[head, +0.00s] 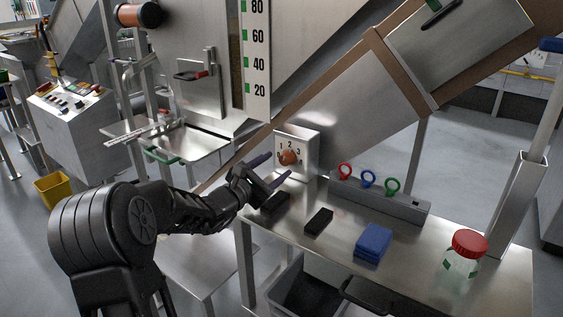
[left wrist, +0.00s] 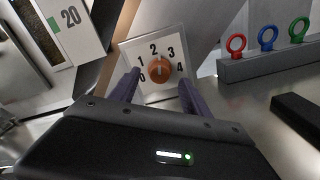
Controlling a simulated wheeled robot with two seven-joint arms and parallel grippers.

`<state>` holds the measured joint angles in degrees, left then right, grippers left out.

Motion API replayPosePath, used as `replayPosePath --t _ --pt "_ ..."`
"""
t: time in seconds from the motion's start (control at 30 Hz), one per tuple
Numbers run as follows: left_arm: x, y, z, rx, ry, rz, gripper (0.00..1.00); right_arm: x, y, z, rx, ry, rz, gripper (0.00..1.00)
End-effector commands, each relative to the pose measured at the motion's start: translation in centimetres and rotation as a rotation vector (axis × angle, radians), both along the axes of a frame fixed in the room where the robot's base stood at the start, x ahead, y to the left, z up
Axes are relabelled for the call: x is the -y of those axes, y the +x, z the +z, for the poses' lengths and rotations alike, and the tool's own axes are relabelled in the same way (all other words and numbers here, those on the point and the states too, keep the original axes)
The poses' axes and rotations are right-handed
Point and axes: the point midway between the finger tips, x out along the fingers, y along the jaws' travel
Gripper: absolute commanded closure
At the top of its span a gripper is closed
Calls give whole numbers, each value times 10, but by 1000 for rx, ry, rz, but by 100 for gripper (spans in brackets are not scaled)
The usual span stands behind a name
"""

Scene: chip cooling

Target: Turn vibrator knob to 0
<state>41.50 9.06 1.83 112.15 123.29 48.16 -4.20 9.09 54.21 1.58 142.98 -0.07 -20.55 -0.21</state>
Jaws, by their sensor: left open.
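The vibrator knob (head: 289,157) is a round orange knob on a pale box face marked 0 to 4, at the back of the steel bench. In the left wrist view the knob (left wrist: 159,69) sits in the middle of the dial plate (left wrist: 128,50), with 0 at its lower left and 4 at its right. The setting it points to is hard to make out. My left gripper (head: 272,169) is open in front of the dial. In the wrist view its purple fingers (left wrist: 160,80) lie either side of the knob; contact cannot be told. My right gripper is not in view.
A grey block with red, blue and green rings (head: 368,180) stands right of the dial. Dark blocks (head: 319,221), a blue stack (head: 373,243) and a red-lidded jar (head: 463,256) stand on the bench (head: 420,275). A sloping metal chute (head: 355,100) rises behind.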

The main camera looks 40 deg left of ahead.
Motion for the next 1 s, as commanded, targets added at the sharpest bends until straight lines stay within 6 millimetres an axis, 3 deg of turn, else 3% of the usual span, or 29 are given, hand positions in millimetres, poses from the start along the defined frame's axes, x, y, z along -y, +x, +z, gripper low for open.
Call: replayPosePath --t 0.23,0.57,1.0 --pt "0 32 0 0 -1 -1 45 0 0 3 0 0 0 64" --pt "-1 35 0 0 -1 0 45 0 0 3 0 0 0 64" --pt "0 35 0 0 -1 0 81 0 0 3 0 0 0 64"
